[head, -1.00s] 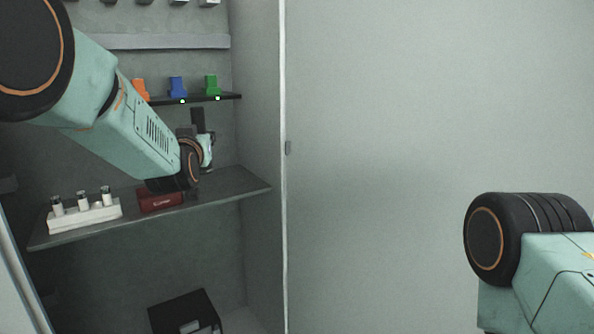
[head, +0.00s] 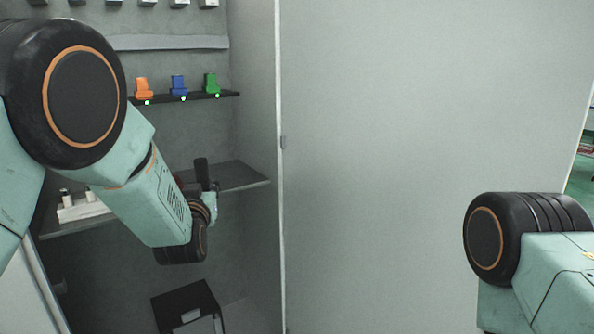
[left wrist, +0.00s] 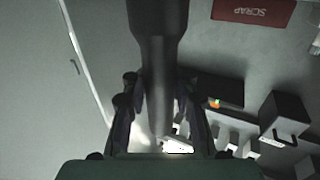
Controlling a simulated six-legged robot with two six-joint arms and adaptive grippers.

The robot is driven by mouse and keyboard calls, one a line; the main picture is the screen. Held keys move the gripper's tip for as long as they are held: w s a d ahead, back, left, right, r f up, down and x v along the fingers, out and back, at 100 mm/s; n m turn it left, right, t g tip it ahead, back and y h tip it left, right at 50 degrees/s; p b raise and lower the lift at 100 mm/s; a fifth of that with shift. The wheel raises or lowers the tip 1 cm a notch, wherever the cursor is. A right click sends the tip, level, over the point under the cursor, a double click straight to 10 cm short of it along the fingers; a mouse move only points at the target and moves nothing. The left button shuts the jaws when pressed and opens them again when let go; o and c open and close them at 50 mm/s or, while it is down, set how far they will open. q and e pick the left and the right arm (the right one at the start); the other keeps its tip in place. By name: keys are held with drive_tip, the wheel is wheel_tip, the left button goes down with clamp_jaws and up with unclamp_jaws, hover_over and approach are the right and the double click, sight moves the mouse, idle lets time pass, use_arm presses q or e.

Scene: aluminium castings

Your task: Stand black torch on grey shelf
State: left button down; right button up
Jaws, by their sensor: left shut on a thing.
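My left gripper (head: 207,192) is shut on the black torch (head: 202,172) and holds it upright. The torch's head end stands above the fingers. In the left wrist view the torch (left wrist: 161,60) runs down the middle between the two fingers (left wrist: 158,108). The grey shelf (head: 243,176) is in the cabinet. In the head view the torch overlaps the shelf, and the gripper shows below the shelf's front edge. No contact with the shelf is visible. My arm hides the middle of the shelf. My right gripper is out of view.
A white holder (head: 82,208) stands at the shelf's left end. A red SCRAP box (left wrist: 252,12) shows in the left wrist view. Orange (head: 142,87), blue (head: 179,85) and green (head: 212,83) things sit on a ledge above. The shelf's right end looks clear.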

use_arm(q)
drive_tip(key=s+d+f+h, duration=0.1)
drive_tip(key=s+f, duration=0.7)
drive_tip(key=s, duration=0.4)
drive_tip(key=s+d+f+m+h, duration=0.1)
drive_tip(key=s+f, duration=0.7)
drive_tip(key=s, duration=0.5)
drive_tip(key=shift+d+m, duration=0.25)
drive_tip(key=shift+m, duration=0.05)
drive_tip(key=shift+f, duration=0.1)
drive_tip(key=shift+s+a, duration=0.1)
